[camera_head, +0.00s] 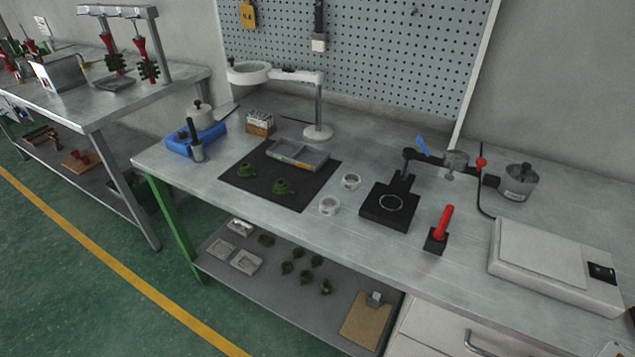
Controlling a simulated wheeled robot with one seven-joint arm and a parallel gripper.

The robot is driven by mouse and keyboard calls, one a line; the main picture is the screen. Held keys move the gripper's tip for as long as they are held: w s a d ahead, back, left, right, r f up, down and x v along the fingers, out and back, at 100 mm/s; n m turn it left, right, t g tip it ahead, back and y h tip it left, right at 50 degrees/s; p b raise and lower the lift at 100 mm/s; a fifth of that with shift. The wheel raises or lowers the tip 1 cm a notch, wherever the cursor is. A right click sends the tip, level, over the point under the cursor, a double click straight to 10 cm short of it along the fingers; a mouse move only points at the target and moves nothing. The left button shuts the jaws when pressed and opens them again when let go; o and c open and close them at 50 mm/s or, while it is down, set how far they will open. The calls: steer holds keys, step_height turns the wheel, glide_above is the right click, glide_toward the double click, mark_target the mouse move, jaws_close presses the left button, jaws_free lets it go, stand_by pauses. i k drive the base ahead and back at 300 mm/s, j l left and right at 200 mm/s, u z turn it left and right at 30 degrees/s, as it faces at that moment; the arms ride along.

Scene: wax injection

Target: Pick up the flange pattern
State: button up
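Two small green wax patterns lie on the dark mat (303,194) on the workbench. One green pattern (246,171) is nearer the left edge of the mat. The other green pattern (283,187) is to its right and nearer the front, with a wider, rounder base. I cannot tell for sure which is the flange pattern; more green pieces (303,267) lie on the shelf below. My gripper is not in view.
A grey divided tray (318,160) sits at the mat's back. A magnifier lamp (317,131) stands behind. The front bench strip is clear.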

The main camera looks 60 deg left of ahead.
mark_target(280, 188)
steer(key=u, duration=2.7)
